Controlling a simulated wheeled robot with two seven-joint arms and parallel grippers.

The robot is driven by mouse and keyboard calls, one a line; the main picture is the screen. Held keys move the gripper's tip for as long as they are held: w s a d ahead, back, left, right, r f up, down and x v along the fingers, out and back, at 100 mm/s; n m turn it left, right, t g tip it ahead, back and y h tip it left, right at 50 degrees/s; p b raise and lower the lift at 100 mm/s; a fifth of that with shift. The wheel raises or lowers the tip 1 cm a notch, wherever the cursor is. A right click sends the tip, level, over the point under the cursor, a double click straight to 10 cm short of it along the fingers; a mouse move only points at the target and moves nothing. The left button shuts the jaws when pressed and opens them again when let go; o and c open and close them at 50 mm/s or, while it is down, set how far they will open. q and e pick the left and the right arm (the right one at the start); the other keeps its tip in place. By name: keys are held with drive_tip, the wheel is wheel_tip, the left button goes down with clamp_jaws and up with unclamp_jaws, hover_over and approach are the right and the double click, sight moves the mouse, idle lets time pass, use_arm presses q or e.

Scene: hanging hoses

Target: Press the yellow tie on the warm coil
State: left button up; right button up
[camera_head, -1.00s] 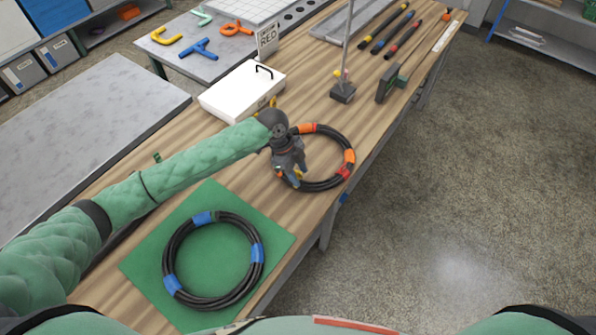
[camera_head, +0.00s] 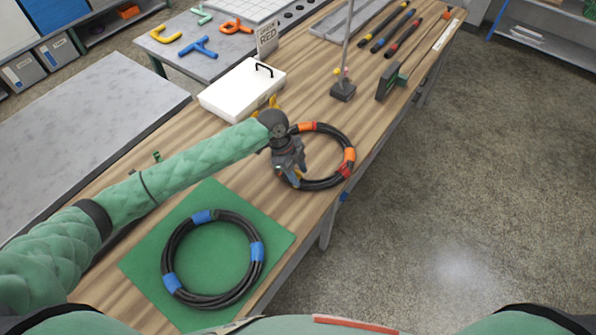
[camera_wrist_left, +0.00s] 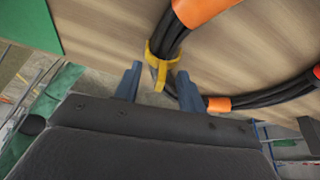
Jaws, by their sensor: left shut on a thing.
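The warm coil (camera_head: 336,134) is a black hose ring with orange and red bands, lying on the wooden bench. It also shows in the left wrist view (camera_wrist_left: 262,99). The yellow tie (camera_wrist_left: 158,52) is wrapped around the coil's hoses, with its end hanging between my fingers. My left gripper (camera_head: 297,180) reaches down over the coil's left side and hides most of the tie in the head view. My right gripper is out of view.
A second black coil (camera_head: 168,250) with blue bands lies on a green mat (camera_head: 140,262) at the near left. A white box (camera_head: 235,92) and a stand base (camera_head: 343,92) are behind my gripper. The bench's right edge is close to the warm coil.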

use_arm(q)
drive_tip(key=shift+f, duration=0.2)
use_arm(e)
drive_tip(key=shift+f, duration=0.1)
use_arm(q)
drive_tip(key=o, duration=1.1)
drive_tip(key=shift+c, duration=0.2)
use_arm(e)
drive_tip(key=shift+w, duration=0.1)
use_arm(q)
drive_tip(key=b+v, duration=0.3)
drive_tip(key=v, duration=0.3)
drive_tip(key=shift+w+a+r, duration=0.1)
drive_tip(key=shift+a+r, duration=0.1)
drive_tip(key=shift+r, duration=0.05)
drive_tip(key=shift+a+r, duration=0.15)
drive_tip(key=shift+r, duration=0.45)
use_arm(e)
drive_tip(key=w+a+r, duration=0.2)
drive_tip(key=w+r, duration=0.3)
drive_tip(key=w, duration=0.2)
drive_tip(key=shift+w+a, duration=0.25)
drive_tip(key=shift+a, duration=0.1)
